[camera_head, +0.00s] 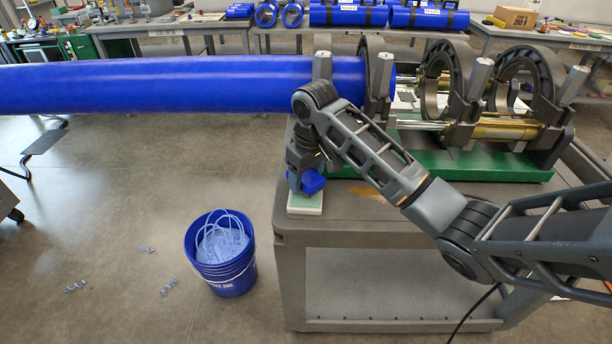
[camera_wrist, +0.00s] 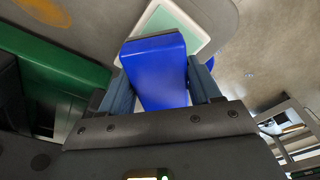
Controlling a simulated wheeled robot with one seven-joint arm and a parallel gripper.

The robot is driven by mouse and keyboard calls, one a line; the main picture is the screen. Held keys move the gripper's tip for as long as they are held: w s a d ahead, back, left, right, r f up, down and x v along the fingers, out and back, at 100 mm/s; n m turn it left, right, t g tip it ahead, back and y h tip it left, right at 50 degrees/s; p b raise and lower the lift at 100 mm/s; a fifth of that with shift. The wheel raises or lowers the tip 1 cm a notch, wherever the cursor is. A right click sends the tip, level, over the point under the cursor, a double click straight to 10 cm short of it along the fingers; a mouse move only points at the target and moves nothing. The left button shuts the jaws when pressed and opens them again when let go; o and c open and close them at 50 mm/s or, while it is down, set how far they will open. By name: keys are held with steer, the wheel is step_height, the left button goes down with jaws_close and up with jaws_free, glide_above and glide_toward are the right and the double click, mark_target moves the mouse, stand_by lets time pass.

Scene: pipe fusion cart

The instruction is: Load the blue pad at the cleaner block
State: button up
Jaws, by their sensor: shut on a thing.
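My gripper (camera_head: 306,178) is shut on the blue pad (camera_head: 312,183) at the front left corner of the grey cart. In the wrist view the blue pad (camera_wrist: 158,72) sits between the two fingers of my gripper (camera_wrist: 160,85). The cleaner block (camera_head: 305,203) is a small white-edged block with a pale green top on the cart corner. It also shows in the wrist view (camera_wrist: 190,25), just beyond the pad and partly hidden by it. I cannot tell whether the pad touches the block.
A long blue pipe (camera_head: 180,84) runs left from the clamp rings (camera_head: 440,75) on the green-based fusion machine (camera_head: 480,163). The grey cart (camera_head: 390,232) has bare top in front of it. A blue bucket (camera_head: 225,274) stands on the floor, with shavings nearby.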

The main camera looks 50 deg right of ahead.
mark_target(305, 174)
steer(key=shift+r+p, duration=0.5)
steer(key=shift+r, duration=1.85)
